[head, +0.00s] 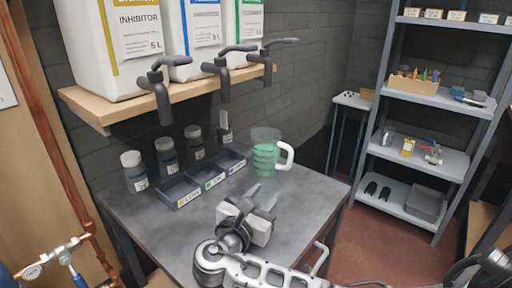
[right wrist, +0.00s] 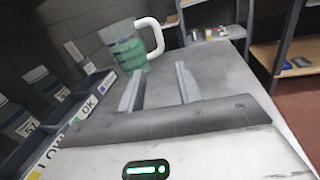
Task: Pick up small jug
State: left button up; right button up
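The small jug (head: 264,154) is clear with green markings or contents and a white handle on its right side. It stands upright on the grey table (head: 297,205) near the back edge. It also shows in the right wrist view (right wrist: 128,50), beyond the fingertips and a little left. My right gripper (head: 262,192) is open and empty above the table, in front of the jug and apart from it. Its two spread fingers show in the right wrist view (right wrist: 158,82), pointing toward the jug's side. My left gripper does not show clearly in either view.
A divided tray (head: 203,187) with LOW and OK labels lies left of the jug, with several lidded bottles (head: 166,157) behind it. A wooden shelf (head: 95,110) holds large canisters (head: 128,40) with dark taps above. Metal shelving (head: 421,157) stands at the right.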

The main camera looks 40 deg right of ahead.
send_near(289, 163)
jog(key=x, duration=0.5)
jog(key=shift+s+f, duration=0.1)
jog(key=shift+x, duration=2.9)
jog(key=shift+a, duration=0.1)
grip_shut()
